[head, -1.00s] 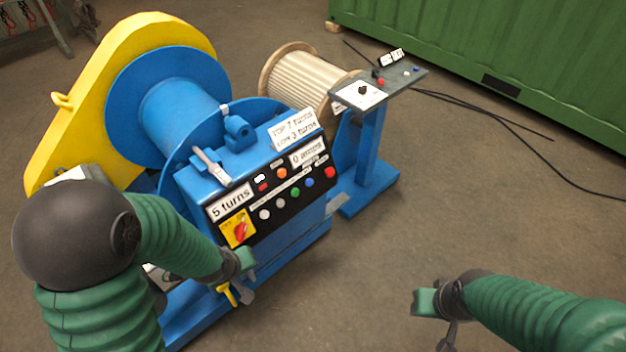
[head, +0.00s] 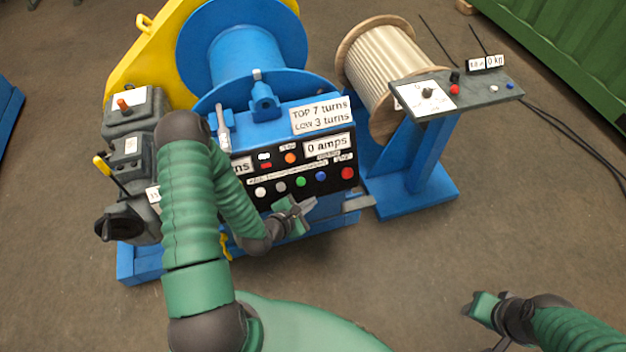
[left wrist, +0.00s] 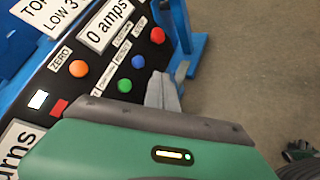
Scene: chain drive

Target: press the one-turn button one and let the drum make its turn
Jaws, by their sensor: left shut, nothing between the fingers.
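The black control panel (head: 335,184) is on the front of the blue winch. Its lower row has a white (head: 260,191), a grey (head: 281,187), a green (head: 300,181), a blue (head: 321,176) and a red button (head: 347,173). The small labels are unreadable, so I cannot tell which is the one-turn button. The blue drum (head: 240,55) stands behind. My left gripper (head: 303,209) is shut and empty, just below the green and blue buttons. In the left wrist view its fingertips (left wrist: 163,90) lie beside the blue button, apparently apart from it. My right gripper (head: 480,306) is low at the right, away from the panel.
Signs read "TOP 7 turns, LOW 3 turns" (head: 321,115) and "0 amps" (head: 327,145). My left arm covers the panel's left end. A pedestal box (head: 450,98) and a rope spool (head: 385,62) stand to the right. The floor in front is clear.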

